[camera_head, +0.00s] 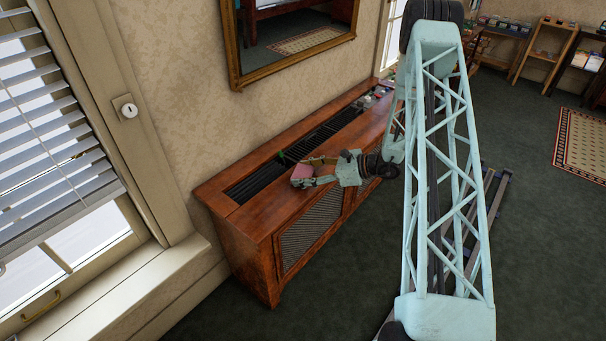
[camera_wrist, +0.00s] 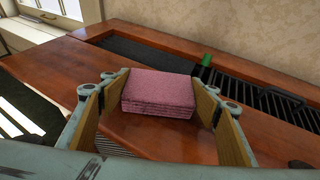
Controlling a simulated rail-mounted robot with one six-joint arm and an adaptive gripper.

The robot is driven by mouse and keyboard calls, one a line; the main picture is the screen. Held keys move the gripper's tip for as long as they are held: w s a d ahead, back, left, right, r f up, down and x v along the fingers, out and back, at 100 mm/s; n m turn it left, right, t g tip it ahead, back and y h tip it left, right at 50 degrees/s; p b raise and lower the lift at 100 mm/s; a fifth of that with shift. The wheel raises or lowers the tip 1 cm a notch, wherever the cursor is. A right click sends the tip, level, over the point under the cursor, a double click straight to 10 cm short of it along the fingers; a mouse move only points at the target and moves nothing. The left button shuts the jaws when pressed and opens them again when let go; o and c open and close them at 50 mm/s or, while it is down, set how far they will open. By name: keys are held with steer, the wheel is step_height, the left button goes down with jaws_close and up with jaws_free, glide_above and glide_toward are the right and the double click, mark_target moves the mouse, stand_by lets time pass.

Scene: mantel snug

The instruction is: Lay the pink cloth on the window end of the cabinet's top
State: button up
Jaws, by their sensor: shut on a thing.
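The pink cloth (camera_wrist: 160,92) is a folded, layered block between the two pads of my gripper (camera_wrist: 163,100) in the wrist view. My gripper is shut on it, with a pad at each side. In the head view the cloth (camera_head: 302,171) shows at the tip of my gripper (camera_head: 312,176), over the front part of the cabinet's top. The wooden cabinet (camera_head: 225,205) stands along the wall, its near left end toward the window (camera_head: 50,130). I cannot tell whether the cloth touches the wood. Bare wood of the top (camera_wrist: 50,72) lies left of the cloth in the wrist view.
A dark slatted grille (camera_head: 255,185) runs along the cabinet's top. Several small objects (camera_head: 375,92) sit at the far end. A gold-framed mirror (camera_head: 236,60) hangs above. The window-end wood is clear.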

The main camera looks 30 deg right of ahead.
steer(key=shift+f, duration=0.15)
steer(key=o, duration=0.8)
steer(key=shift+o, duration=0.2)
steer(key=shift+v, duration=1)
steer(key=p+v, duration=0.1)
steer(key=v, duration=0.9)
steer(key=shift+p, duration=0.4)
steer(key=shift+r, duration=0.2)
